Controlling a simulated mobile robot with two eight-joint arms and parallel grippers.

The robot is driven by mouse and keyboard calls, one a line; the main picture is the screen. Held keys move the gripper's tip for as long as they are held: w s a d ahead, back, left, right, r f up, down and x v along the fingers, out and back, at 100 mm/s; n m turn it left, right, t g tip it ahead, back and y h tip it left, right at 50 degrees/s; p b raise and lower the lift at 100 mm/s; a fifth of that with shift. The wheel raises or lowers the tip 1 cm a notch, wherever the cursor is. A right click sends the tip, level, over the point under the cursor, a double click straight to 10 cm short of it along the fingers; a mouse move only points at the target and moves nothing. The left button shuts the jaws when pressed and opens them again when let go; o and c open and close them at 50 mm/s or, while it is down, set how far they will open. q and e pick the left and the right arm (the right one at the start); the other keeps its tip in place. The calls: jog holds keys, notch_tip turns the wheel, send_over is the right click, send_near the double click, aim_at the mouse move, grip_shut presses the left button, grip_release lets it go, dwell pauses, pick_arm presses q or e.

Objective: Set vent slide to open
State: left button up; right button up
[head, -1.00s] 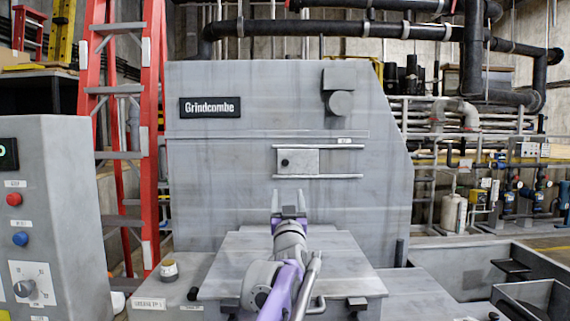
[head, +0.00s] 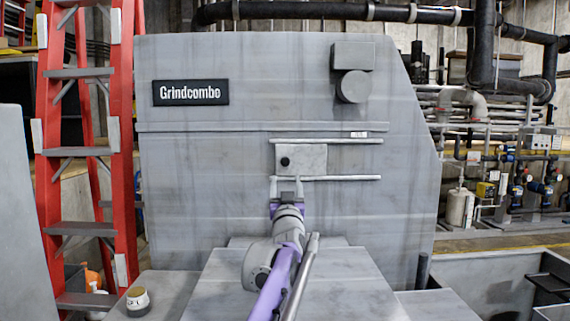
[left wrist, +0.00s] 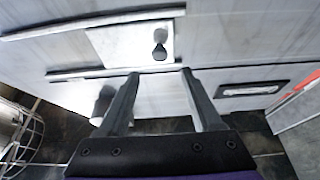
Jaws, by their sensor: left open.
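The vent slide is a pale plate (head: 308,157) with a round black knob (head: 285,161). It sits at the left end of two horizontal rails (head: 345,178) on the grey machine front. In the left wrist view the plate (left wrist: 112,44) and knob (left wrist: 160,50) show beyond the fingertips. My left gripper (head: 286,184) is open and empty. In the head view its fingertips appear just below the knob, near the lower rail. I cannot tell whether they touch the panel; the knob is not between them. My right gripper is out of view.
A grey sloped cover (head: 235,285) lies below my arm. A red ladder (head: 120,140) stands left, and an open bin (head: 495,285) is at lower right.

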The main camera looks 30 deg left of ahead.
aim_at(285, 163)
pick_arm(q)
jog(key=p+x, duration=0.2)
jog(key=x, duration=0.6)
jog(key=shift+w+a+r, duration=0.1)
jog(key=shift+w+r, duration=0.1)
jog(key=shift+w, duration=0.1)
jog(key=shift+w+a+p, duration=0.25)
jog(key=shift+w+p, duration=0.1)
jog(key=shift+p, duration=0.05)
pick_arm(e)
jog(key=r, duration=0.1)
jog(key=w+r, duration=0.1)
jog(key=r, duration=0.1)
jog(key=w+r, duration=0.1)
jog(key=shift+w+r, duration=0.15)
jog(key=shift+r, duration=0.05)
pick_arm(q)
jog(key=shift+s, duration=0.1)
grip_shut()
jog(key=shift+r, duration=0.1)
